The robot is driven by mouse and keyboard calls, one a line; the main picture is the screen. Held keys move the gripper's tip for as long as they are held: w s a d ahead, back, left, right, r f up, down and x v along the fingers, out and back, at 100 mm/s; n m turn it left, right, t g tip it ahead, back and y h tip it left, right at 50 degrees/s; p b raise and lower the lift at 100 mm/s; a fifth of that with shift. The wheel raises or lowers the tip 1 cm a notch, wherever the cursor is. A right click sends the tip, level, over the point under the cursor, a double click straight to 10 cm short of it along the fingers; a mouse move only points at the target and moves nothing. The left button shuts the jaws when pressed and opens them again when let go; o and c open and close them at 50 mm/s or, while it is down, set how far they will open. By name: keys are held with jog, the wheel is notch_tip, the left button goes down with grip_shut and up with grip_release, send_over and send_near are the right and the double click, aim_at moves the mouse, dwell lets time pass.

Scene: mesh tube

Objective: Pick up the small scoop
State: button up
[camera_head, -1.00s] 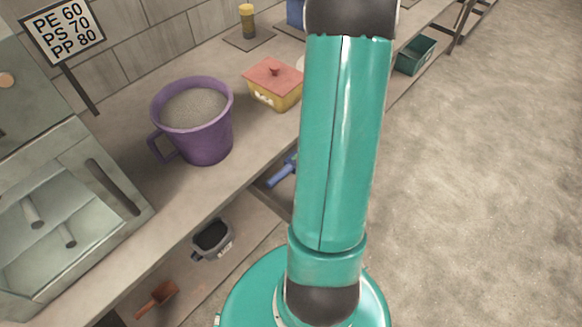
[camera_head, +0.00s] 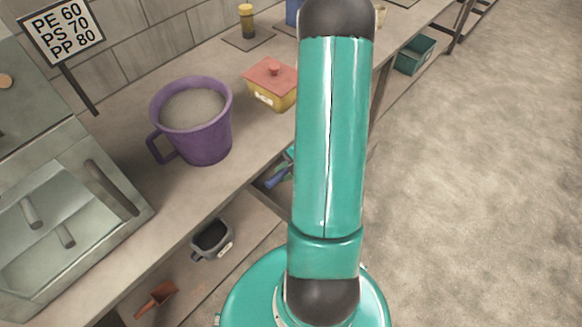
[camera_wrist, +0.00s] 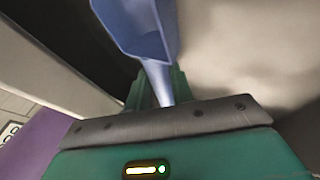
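A blue scoop (camera_head: 277,179) shows below the counter edge, beside my arm. In the wrist view the blue scoop (camera_wrist: 140,28) has its bowl pointing away and its handle running between the two green fingers of my gripper (camera_wrist: 157,88). The fingers sit close on both sides of the handle, and my gripper looks shut on it. A reddish-brown scoop (camera_head: 156,299) lies on the lower shelf at the bottom left. My arm hides most of my gripper in the head view.
A purple mug (camera_head: 205,135) full of grey grains and a yellow box with a red lid (camera_head: 270,88) stand on the counter (camera_head: 130,120). A dark grey container (camera_head: 213,240) is on the lower shelf. A teal bin (camera_head: 415,55) is farther back. The floor at the right is clear.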

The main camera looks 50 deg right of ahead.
grip_shut()
jog(key=shift+r, duration=0.1)
jog(key=shift+r, duration=0.5)
jog(key=s+d, duration=0.2)
jog(key=s, duration=0.1)
jog(key=shift+s+d, duration=0.15)
notch_tip(320, 180, up, 14)
